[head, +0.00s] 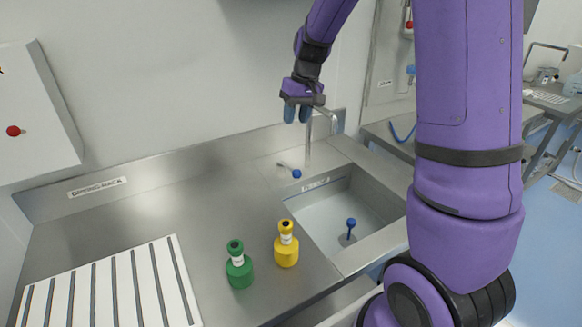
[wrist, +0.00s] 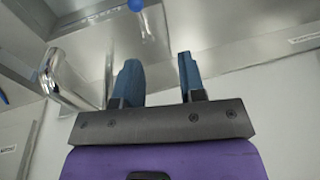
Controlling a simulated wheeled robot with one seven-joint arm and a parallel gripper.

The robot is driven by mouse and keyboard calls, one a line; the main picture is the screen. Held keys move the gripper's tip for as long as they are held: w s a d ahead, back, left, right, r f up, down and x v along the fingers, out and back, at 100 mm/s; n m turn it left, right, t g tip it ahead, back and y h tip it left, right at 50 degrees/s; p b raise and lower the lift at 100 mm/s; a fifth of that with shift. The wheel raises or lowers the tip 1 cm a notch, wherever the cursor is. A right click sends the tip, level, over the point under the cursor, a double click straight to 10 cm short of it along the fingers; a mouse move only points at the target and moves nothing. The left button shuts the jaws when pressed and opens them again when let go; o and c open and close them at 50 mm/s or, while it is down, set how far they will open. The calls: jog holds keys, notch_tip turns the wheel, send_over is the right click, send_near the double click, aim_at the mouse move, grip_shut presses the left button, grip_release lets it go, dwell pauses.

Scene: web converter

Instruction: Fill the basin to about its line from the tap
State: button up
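The steel basin (head: 375,240) is sunk into the counter at the right in the head view. Its floor looks pale, and I cannot tell whether water stands in it or make out a fill line. A blue-topped stem (head: 351,223) stands inside it. The curved chrome tap (head: 309,140) rises behind the basin; it also shows at the left in the wrist view (wrist: 66,82). A tap lever with a blue knob (head: 296,173) sits at its foot. My gripper (head: 298,118) hangs above, beside the tap spout. Its blue fingers (wrist: 158,75) are apart with nothing between them.
A green bottle (head: 239,268) and a yellow bottle (head: 286,248) stand on the counter left of the basin. A white slotted board (head: 110,290) lies at the front left. A wall box with a red button (head: 13,131) hangs at the left. The counter's middle is clear.

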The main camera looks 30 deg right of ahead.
jog(key=shift+g, duration=0.5)
jog(key=w+f, duration=0.1)
jog(key=f, duration=0.5)
jog(key=w+d+f, duration=0.1)
jog(key=w+f, duration=0.1)
jog(key=f, duration=0.5)
jog(key=w+f, duration=0.2)
jog(key=f, duration=0.5)
jog(key=shift+w+d+f, duration=0.1)
jog(key=shift+w+d, duration=0.1)
jog(key=shift+c, duration=0.5)
grip_shut()
